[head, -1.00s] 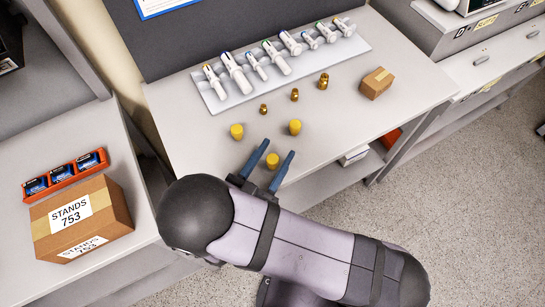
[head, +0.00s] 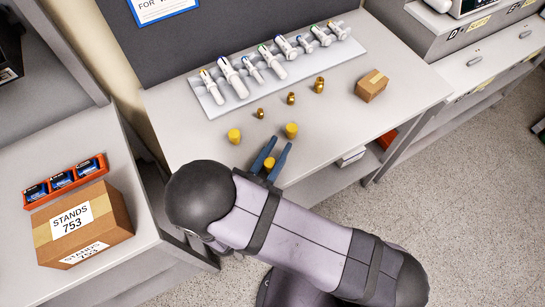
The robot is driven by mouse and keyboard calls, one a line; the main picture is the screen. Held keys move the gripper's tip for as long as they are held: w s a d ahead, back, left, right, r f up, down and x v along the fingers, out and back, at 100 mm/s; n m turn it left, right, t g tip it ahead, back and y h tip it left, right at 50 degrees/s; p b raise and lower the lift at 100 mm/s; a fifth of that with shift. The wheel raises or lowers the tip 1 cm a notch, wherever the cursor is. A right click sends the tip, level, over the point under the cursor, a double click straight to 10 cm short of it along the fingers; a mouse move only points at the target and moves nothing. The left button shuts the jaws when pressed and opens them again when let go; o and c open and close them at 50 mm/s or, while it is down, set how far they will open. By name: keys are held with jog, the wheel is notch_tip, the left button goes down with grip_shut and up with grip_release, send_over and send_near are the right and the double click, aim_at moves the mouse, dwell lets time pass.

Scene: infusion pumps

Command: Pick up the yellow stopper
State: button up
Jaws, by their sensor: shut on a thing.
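Three yellow stoppers show in the head view. One yellow stopper (head: 269,164) is between the blue fingers of my gripper (head: 271,160), near the front edge of the table. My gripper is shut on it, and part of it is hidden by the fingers. A second yellow stopper (head: 234,136) stands apart on the table to the upper left. A third yellow stopper (head: 291,130) stands just beyond the fingertips to the upper right. I cannot tell whether the held stopper is off the table.
A pale rack (head: 210,108) with several syringe-like pieces lies at the back. Several small brass pieces (head: 291,98) stand before it. A small cardboard box (head: 372,86) is at the right. The table (head: 330,135) is clear right of the stoppers. A larger box (head: 110,213) sits on the left bench.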

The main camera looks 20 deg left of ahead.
jog(key=shift+r, duration=0.1)
notch_tip(320, 180, up, 10)
jog(key=shift+b, duration=0.4)
dwell(0.5)
